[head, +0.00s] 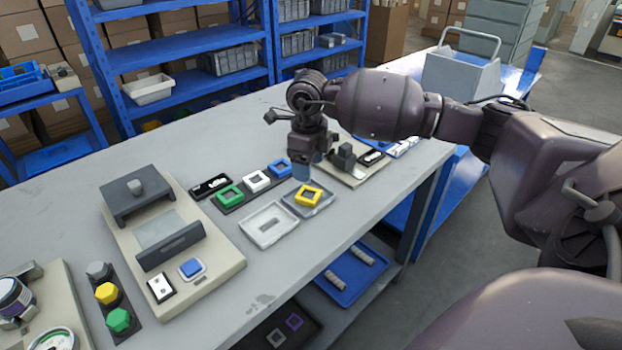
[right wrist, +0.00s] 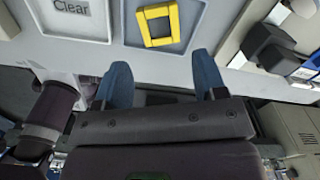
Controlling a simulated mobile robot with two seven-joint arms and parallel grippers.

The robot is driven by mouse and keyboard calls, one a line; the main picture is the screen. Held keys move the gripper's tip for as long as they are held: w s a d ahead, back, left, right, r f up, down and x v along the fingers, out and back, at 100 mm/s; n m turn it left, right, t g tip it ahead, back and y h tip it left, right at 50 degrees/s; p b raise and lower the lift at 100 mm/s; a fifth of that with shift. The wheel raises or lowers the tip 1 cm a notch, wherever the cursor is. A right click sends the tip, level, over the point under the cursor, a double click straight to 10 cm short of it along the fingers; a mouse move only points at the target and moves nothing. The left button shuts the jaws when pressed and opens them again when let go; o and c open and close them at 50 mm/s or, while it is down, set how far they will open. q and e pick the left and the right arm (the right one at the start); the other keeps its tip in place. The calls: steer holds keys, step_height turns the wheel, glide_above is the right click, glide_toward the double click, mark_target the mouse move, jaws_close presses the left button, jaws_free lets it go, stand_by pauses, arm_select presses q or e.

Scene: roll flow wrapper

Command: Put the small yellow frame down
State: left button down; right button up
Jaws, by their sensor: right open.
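The small yellow frame (head: 308,196) lies flat on a grey-blue square pad (head: 293,206) on the table. It also shows in the right wrist view (right wrist: 158,25), resting on the pad just beyond my fingertips. My right gripper (head: 303,172) is above and just behind the frame in the head view. In the right wrist view its two blue fingers (right wrist: 158,78) are spread apart with nothing between them, clear of the frame. My left gripper is not in view.
A pale tray (head: 247,232) sits left of the pad; the wrist view shows "Clear" on it. Behind are green (head: 230,194), white (head: 256,181) and blue (head: 280,168) frames on a dark strip. A beige machine (head: 225,262) stands left. The table's front edge is close.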

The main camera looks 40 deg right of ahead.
step_height(320, 180, up, 4)
steer(key=shift+r, duration=0.1)
stand_by(0.4)
steer(key=shift+s, duration=0.1)
